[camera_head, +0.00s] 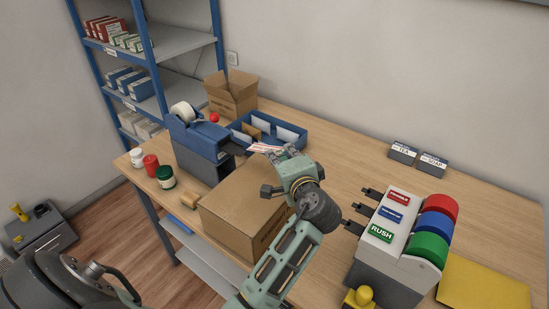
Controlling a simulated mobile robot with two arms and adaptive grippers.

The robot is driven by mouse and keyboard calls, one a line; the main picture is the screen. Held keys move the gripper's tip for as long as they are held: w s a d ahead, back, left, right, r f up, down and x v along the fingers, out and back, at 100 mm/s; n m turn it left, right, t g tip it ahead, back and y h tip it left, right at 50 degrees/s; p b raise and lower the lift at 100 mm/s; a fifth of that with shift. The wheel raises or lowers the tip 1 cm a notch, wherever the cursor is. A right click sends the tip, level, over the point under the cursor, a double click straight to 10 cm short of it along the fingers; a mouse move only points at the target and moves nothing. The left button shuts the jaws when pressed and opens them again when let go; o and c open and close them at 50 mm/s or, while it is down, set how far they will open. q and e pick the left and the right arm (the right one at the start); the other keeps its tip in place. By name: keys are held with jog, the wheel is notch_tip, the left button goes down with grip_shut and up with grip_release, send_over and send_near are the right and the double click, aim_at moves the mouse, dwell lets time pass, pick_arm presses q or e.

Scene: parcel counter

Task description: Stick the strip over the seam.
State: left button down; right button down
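A closed brown cardboard box (235,212) stands on the table at its front edge, with its top facing up. A thin white strip with red marks (262,147) shows behind the box at the tip of my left gripper (281,156). The blue and grey tape dispenser (202,149) with a white roll stands left of it, its dark mouth close to the strip. My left gripper reaches over the box's right side and hides part of its top. Its fingers are not clear enough to show whether they are closed on the strip. My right gripper is not in view.
A blue tray (289,131) and an open carton (231,94) stand behind. A label dispenser (398,240) with red, blue and green rolls stands at right, near a yellow envelope (482,284). Small jars (165,177) stand at left. The table's back right is mostly clear.

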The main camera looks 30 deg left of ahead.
pick_arm(q)
jog(key=shift+s+a+f+b, duration=0.15)
jog(key=shift+s+f+b, duration=0.1)
jog(key=shift+f+b, duration=0.15)
notch_tip(320, 180, down, 5)
jog(key=b, duration=0.4)
jog(key=shift+w+f, duration=0.1)
jog(key=shift+f+b, duration=1.05)
jog(key=shift+f, duration=0.1)
jog(key=c, duration=2.5)
grip_release()
jog(key=o, duration=0.6)
jog(key=shift+o, duration=0.2)
jog(key=shift+p+v, duration=0.55)
jog(key=shift+v, duration=2.25)
jog(key=shift+r, duration=0.1)
